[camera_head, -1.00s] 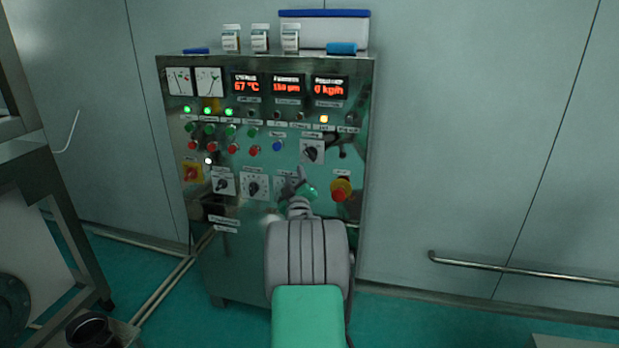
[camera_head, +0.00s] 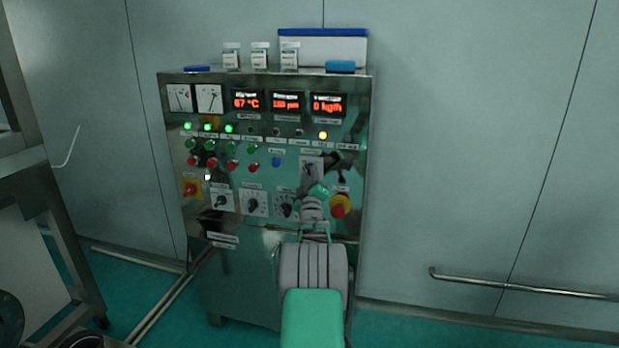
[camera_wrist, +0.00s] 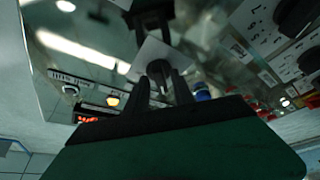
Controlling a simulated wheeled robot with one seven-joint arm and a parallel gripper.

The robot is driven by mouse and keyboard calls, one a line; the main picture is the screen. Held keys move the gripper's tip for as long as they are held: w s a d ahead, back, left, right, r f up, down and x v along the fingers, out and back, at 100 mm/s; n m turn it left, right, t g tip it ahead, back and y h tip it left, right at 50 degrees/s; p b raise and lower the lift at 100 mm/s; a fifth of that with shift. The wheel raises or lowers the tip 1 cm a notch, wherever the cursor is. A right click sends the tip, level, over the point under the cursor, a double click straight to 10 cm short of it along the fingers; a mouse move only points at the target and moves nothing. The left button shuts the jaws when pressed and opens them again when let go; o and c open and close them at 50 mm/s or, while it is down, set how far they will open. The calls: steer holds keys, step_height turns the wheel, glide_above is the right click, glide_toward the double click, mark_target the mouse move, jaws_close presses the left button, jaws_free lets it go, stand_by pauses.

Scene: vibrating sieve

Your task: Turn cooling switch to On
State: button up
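The cooling switch is a dark rotary knob on a white square plate (camera_head: 308,166), at the right of the control panel. My gripper (camera_wrist: 165,78) is right at this plate, and in the head view its end hides most of the knob. In the wrist view the plate (camera_wrist: 153,55) lies just past my dark fingers. I cannot tell whether the fingers touch the knob or how far apart they are. The knob's position and the label's words are not readable.
Several rotary switches (camera_head: 253,203) line the row below. A blue button (camera_head: 276,162) is to the left. Small bottles (camera_head: 260,56) and a white box (camera_head: 322,50) stand on the cabinet.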

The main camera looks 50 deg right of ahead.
jaws_close()
